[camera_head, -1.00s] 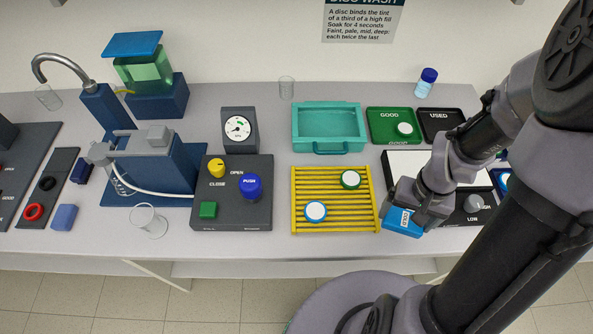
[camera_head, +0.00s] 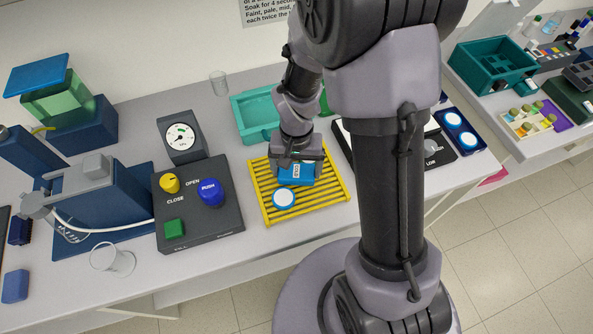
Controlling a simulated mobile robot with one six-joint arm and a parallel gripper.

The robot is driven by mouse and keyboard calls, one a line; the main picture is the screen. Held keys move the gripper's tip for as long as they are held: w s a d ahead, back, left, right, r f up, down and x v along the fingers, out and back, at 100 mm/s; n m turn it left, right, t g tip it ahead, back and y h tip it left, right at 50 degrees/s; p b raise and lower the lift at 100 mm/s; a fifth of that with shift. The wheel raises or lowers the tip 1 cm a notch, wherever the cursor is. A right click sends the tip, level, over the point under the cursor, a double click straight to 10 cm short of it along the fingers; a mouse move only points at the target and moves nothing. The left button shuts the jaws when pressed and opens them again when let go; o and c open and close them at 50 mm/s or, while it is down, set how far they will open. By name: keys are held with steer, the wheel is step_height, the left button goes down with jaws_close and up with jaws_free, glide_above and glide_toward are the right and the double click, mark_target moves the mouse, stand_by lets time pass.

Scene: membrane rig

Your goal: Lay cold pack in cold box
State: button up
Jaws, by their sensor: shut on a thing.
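The blue cold pack (camera_head: 287,178) with a white label hangs over the yellow slatted rack. My gripper (camera_head: 297,161) is shut on its top and points down. I cannot tell how far above the rack the pack is. An open teal box (camera_head: 478,78) with its grey lid raised stands on the bench at the far right, well apart from my gripper. It looks like the cold box; its inside is dark and partly hidden by its walls.
A blue-rimmed disc (camera_head: 284,198) lies on the yellow rack (camera_head: 330,190), just in front of the pack. A teal tray (camera_head: 253,120) sits behind. A dark control panel (camera_head: 200,215) is at left. Vials in a rack (camera_head: 527,120) stand near the teal box. My arm hides the middle.

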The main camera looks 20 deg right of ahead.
steer(key=shift+f, duration=0.55)
steer(key=shift+w+r, duration=0.1)
steer(key=o, duration=1)
